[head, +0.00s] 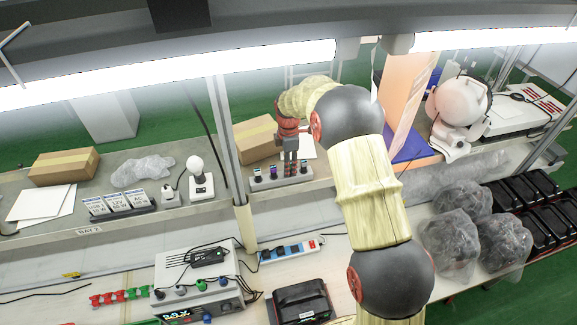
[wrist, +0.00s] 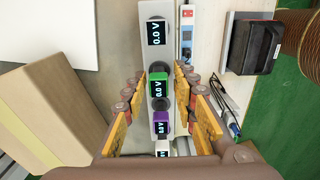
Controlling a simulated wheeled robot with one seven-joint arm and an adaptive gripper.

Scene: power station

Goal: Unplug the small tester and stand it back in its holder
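My gripper (head: 290,158) is over the grey strip (head: 262,185) on the back bench. In the wrist view my gripper (wrist: 160,85) is open, its fingers on both sides of a green tester (wrist: 154,73) reading 0.0 V, with gaps visible. The strip (wrist: 172,60) carries other small testers in a row: a black one (wrist: 156,32), a purple one (wrist: 161,127) and a pale one (wrist: 162,148) partly cut off by my gripper. In the head view my fingers hide part of the row. I cannot tell how the green tester is seated.
A white power strip (head: 290,250) with blue sockets lies on the front bench; it also shows in the wrist view (wrist: 187,35). A cardboard box (wrist: 50,120) stands left of my gripper. A black case (head: 300,302), bagged parts (head: 448,238) and a metered box (head: 195,285) sit nearer.

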